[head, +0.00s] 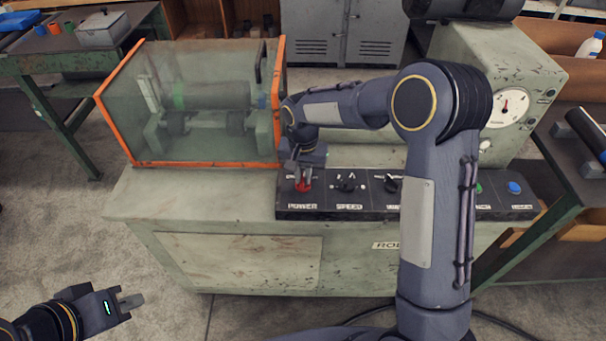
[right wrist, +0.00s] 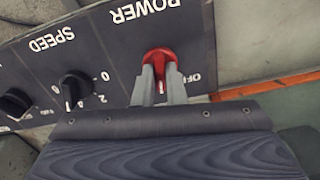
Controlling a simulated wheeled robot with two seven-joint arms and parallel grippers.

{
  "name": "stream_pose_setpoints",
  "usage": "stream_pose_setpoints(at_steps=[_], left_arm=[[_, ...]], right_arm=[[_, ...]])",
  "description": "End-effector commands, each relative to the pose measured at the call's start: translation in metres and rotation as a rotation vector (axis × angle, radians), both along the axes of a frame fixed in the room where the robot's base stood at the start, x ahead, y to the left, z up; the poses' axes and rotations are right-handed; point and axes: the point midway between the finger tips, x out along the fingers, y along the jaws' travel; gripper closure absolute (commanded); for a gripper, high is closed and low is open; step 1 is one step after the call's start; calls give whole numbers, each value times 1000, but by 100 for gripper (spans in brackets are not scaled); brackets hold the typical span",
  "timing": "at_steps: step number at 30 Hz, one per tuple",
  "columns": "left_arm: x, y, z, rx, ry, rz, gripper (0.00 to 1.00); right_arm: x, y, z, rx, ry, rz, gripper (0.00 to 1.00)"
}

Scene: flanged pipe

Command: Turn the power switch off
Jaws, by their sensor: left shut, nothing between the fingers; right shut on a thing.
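The red power switch (head: 304,186) is a rotary knob at the left end of the black control panel (head: 330,211), above the label POWER. In the right wrist view the red knob (right wrist: 160,58) shows between my fingers, with the letters OF beside it, partly hidden. My right gripper (head: 303,178) reaches down to the knob and is shut on it; its fingers (right wrist: 161,84) flank the knob in the right wrist view. My left gripper (head: 132,301) is shut and empty, low at the left, over the floor and away from the panel.
The speed knob (head: 347,186) sits just right of the power switch, with more knobs and a blue button (head: 514,187) further right. An orange-framed clear guard (head: 190,100) stands behind at left. A gauge (head: 507,105) is at right.

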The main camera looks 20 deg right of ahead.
Motion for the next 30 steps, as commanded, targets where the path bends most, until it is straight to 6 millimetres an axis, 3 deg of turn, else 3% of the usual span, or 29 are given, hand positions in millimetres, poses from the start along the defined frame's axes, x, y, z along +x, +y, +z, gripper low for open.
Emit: stream_pose_setpoints(at_steps=[18, 30], left_arm=[[0, 0, 1, 0, 0, 0, 100], [0, 0, 3, 0, 0, 0, 100]], right_arm=[[0, 0, 1, 1, -1, 582, 100], [1, 0, 1, -1, -2, 866, 100]])
